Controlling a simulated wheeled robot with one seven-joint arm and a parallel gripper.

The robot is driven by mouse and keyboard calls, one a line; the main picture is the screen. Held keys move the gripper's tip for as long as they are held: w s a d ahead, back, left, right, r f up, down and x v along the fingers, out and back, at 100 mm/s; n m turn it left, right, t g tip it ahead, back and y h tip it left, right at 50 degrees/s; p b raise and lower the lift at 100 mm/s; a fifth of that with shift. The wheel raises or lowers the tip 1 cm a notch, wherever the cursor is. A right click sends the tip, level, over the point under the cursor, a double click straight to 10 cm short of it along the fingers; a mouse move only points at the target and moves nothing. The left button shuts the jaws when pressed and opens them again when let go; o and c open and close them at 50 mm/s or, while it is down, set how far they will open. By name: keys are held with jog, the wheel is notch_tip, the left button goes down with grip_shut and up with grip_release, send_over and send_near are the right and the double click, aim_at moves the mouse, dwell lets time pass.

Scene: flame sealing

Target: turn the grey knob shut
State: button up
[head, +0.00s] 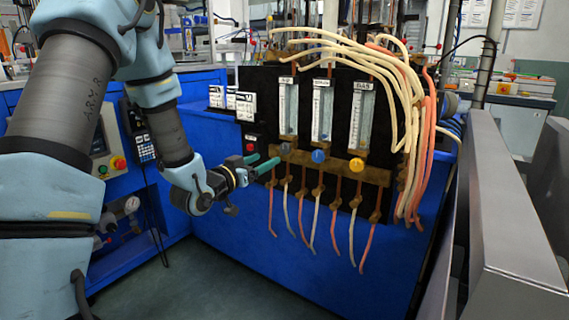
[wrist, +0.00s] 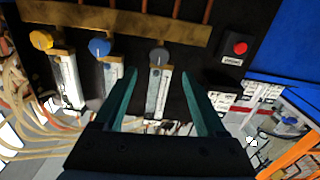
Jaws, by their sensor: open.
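The grey knob (head: 285,148) sits at the foot of the left flowmeter on the black panel. In the wrist view the grey knob (wrist: 159,57) is ahead of the fingertips, roughly centred between them. My gripper (head: 269,160) is open, its teal fingers pointing at the panel just left of and slightly below the knob in the head view. In the wrist view my gripper (wrist: 158,75) shows both fingers apart with nothing held. I see no contact with the knob; the exact gap is unclear.
A blue knob (head: 318,156) and a yellow knob (head: 356,165) sit right of the grey one on the brass bar. A red button (head: 250,147) is on the left. Pale and orange tubes (head: 415,130) hang at the right; several loose hoses hang below the bar.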

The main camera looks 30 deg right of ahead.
aim_at(284, 150)
jog(key=x, duration=1)
jog(key=shift+w+d, duration=0.15)
jog(key=shift+d, duration=0.2)
grip_shut()
